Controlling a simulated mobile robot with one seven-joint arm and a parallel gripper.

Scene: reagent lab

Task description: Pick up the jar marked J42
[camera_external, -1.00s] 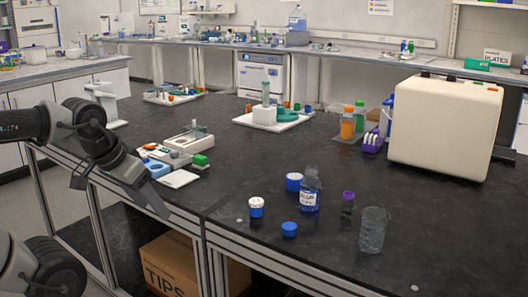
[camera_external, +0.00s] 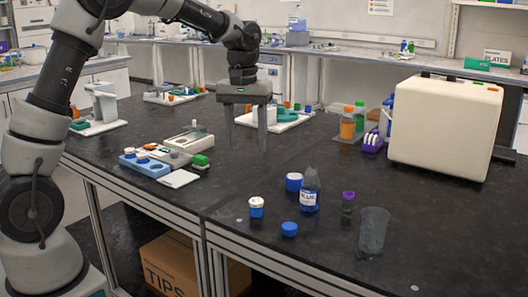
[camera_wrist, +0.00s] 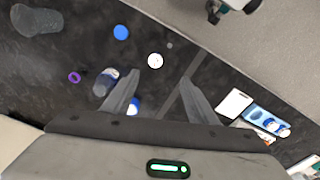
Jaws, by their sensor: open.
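No J42 marking is readable in either view. A small white-topped jar (camera_external: 257,207) with a blue band stands near the bench's front edge; its white top shows in the wrist view (camera_wrist: 155,60). My gripper (camera_external: 248,149) is open and empty, pointing down above the bench, behind and left of these jars in the external view.
A blue-labelled bottle (camera_external: 310,195), a purple-capped vial (camera_external: 348,203) and a clear glass beaker (camera_external: 373,231) stand close to the jars. A blue rack (camera_external: 146,167) and a white card (camera_external: 179,179) lie to the left. A large cream machine (camera_external: 445,130) stands at right.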

